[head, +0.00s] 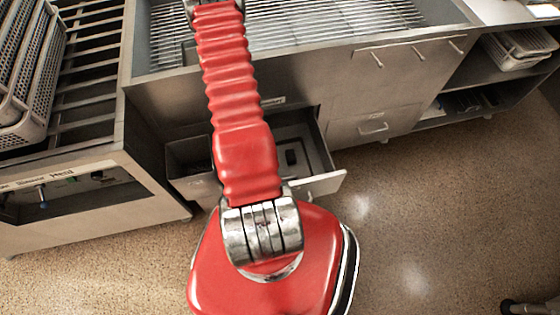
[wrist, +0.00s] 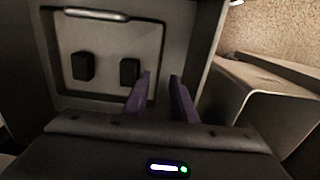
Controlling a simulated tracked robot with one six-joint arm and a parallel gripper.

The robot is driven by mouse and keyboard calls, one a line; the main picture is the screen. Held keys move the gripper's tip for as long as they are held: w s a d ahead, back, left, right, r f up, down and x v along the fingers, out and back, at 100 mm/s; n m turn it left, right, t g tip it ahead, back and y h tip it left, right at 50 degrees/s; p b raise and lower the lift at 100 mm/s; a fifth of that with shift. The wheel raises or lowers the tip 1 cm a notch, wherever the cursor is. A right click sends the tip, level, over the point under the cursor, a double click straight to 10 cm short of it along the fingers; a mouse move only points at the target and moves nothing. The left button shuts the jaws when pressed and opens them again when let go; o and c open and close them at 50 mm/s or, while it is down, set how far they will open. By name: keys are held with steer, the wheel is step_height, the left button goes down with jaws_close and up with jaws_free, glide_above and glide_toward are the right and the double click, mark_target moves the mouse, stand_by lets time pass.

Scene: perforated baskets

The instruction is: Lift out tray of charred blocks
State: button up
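In the wrist view a shallow grey tray (wrist: 68,45) with a raised rim fills the upper left. A metal bar handle (wrist: 97,14) shows at its far edge. Two black blocks (wrist: 83,67) (wrist: 130,71) stand apart on it. My gripper (wrist: 161,76) is open, its two purple fingers apart with nothing seen held. The fingertips appear on either side of the tray's right rim; whether they touch it I cannot tell. In the head view a dark block (head: 291,157) shows inside the open drawer (head: 322,185). My arm hides the drawer's middle, and my gripper is not visible there.
A grill counter (head: 330,22) stands above the drawer. Perforated baskets (head: 38,105) lie on the left rack, and another basket (head: 520,48) sits on the right shelf. The speckled floor at right is mostly clear.

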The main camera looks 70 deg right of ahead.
steer(key=shift+f, duration=1.6)
steer(key=shift+f, duration=2.6)
steer(key=shift+c, duration=0.4)
jaws_close()
